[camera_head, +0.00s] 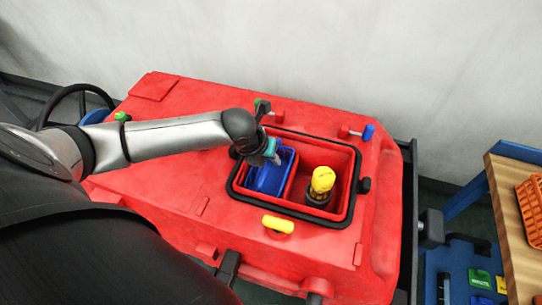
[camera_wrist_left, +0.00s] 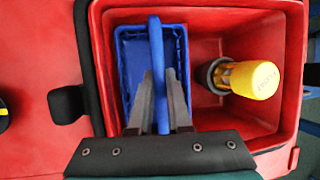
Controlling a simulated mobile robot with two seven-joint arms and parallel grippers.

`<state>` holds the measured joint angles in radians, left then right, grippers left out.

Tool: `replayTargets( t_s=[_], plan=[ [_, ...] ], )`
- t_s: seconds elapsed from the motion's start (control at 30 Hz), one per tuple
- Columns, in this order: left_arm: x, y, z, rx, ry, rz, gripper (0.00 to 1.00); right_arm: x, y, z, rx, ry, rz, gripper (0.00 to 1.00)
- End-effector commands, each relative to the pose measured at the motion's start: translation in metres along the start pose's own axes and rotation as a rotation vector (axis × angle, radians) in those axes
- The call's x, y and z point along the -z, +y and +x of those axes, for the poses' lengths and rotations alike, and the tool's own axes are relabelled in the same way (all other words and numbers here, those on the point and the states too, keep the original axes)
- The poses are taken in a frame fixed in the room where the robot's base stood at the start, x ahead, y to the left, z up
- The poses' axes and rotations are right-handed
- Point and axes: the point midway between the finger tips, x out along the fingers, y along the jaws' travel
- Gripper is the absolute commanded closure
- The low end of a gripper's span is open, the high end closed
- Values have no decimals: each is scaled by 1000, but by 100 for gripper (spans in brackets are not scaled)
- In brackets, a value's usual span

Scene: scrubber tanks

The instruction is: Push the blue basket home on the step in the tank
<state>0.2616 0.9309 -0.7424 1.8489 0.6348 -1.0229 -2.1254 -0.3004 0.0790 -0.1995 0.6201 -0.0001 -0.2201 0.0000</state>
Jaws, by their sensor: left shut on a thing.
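The blue basket (camera_head: 268,175) sits in the left part of the open tank (camera_head: 350,203) in the red machine. In the left wrist view the basket (camera_wrist_left: 128,62) has a blue upright handle (camera_wrist_left: 156,60) across its middle. My left gripper (camera_head: 273,158) reaches in from the left, above the basket. In the left wrist view my left gripper (camera_wrist_left: 160,85) is shut on the handle, one finger on each side. The step under the basket is hidden, so I cannot tell how the basket sits on it. My right gripper is not in view.
A yellow-topped cylinder with a dark base (camera_head: 322,182) stands right of the basket inside the tank. A black seal lines the tank's rim. A yellow handle (camera_head: 278,224) is in front of the tank. A wooden bench (camera_head: 515,225) with an orange basket (camera_head: 533,205) is at the right.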

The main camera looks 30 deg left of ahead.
Motion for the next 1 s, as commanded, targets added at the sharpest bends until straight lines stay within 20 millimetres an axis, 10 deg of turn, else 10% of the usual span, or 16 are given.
replayTargets(
  t_s=[1.0],
  plan=[
    [4,2,10,-1,0,-1,100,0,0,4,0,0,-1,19]
  ],
)
